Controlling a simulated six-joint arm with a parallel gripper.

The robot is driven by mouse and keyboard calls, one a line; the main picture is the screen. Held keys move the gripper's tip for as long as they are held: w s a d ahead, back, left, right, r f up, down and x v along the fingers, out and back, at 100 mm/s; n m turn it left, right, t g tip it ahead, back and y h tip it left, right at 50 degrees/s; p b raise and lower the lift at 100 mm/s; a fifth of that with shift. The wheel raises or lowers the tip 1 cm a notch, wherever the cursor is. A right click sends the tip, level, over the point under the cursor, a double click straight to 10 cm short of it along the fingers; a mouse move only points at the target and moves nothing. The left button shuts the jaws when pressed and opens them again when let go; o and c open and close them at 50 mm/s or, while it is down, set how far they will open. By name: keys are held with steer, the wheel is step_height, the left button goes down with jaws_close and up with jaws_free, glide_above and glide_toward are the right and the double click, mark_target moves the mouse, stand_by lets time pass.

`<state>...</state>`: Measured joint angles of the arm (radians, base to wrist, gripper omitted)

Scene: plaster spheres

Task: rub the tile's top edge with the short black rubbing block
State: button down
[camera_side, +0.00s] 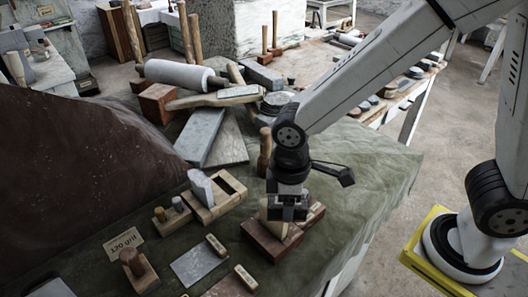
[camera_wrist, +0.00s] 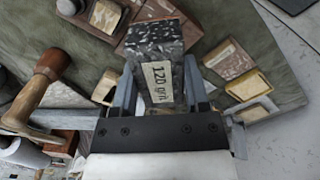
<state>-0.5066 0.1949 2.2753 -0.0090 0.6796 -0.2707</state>
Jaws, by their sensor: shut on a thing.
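My gripper (camera_wrist: 160,88) is shut on a dark speckled block (camera_wrist: 152,38) with a pale "120 grit" label, one finger on each side of it. I take this as the short black rubbing block. In the side view, my gripper (camera_side: 288,212) is low over the green-covered table, just above a reddish-brown slab (camera_side: 268,243). In the wrist view, reddish-brown surfaces (camera_wrist: 138,42) show behind the held block. I cannot tell which piece is the task's tile, nor whether the held block touches anything; its far end hides what lies behind it.
A wooden holder with a pale stone (camera_side: 201,190) and a flat grey plate (camera_side: 199,264) lie left of my gripper. A large dark stone (camera_side: 75,170) fills the left. Grey slabs (camera_side: 201,137) lie behind. Several small framed pieces (camera_wrist: 229,59) lie close by. The right cloth (camera_side: 375,170) is clear.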

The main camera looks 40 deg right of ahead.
steer(key=shift+s+d+f, duration=0.15)
steer(key=shift+s, duration=0.15)
steer(key=shift+w+a+r, duration=0.75)
steer(key=shift+w+a, duration=0.1)
steer(key=shift+w, duration=0.05)
steer(key=shift+r, duration=0.1)
steer(key=shift+r, duration=1.2)
steer(key=shift+r, duration=0.15)
steer(key=shift+r, duration=1.85)
steer(key=shift+w+d, duration=0.1)
